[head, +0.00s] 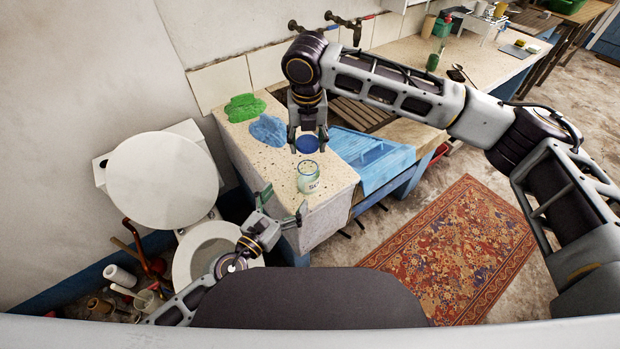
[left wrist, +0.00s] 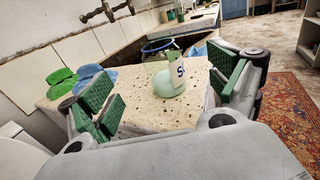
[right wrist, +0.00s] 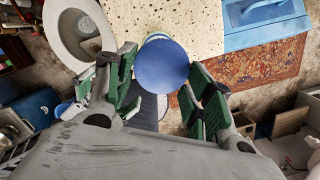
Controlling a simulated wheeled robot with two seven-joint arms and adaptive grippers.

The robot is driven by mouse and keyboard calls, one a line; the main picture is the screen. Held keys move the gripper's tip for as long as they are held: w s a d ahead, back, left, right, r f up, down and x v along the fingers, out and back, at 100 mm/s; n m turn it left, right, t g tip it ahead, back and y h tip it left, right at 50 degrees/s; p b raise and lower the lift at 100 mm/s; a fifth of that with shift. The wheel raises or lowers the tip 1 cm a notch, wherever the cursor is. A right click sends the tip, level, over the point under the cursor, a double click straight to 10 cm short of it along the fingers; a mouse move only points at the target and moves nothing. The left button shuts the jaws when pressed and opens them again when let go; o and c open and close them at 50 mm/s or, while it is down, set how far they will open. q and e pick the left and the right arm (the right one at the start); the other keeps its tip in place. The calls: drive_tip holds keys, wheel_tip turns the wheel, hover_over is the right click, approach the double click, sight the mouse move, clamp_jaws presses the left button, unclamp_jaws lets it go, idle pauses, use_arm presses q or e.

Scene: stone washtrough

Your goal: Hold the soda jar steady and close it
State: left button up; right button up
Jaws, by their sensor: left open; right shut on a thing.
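The soda jar (head: 308,183), pale green glass with a white label, stands upright near the front of the stone counter. It also shows in the left wrist view (left wrist: 166,82). My right gripper (head: 307,147) is shut on the round blue lid (right wrist: 161,66) and holds it above the jar, with a gap between them in the head view. In the right wrist view the lid hides most of the jar. My left gripper (head: 284,202) is open and empty, low at the counter's front edge. In the left wrist view its spread fingers flank the jar, which stands beyond them.
A green cloth (head: 243,107) and a blue cloth (head: 269,130) lie on the counter (head: 232,138) behind the jar. A blue washboard-like panel (head: 372,158) lies right of it. A toilet (head: 165,180) stands at the left. A patterned rug (head: 450,255) covers the floor at the right.

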sight(314, 163)
use_arm(q)
drive_tip(key=shift+w, duration=0.1)
drive_tip(key=shift+x, duration=5.9)
drive_tip(key=shift+f, duration=0.1)
drive_tip(key=c, duration=1.6)
drive_tip(key=shift+o, duration=0.2)
use_arm(e)
drive_tip(key=shift+f, duration=2.55)
drive_tip(key=shift+f, duration=0.1)
use_arm(q)
drive_tip(key=shift+d, duration=0.1)
use_arm(e)
drive_tip(key=shift+f, duration=0.8)
drive_tip(key=shift+f, duration=0.45)
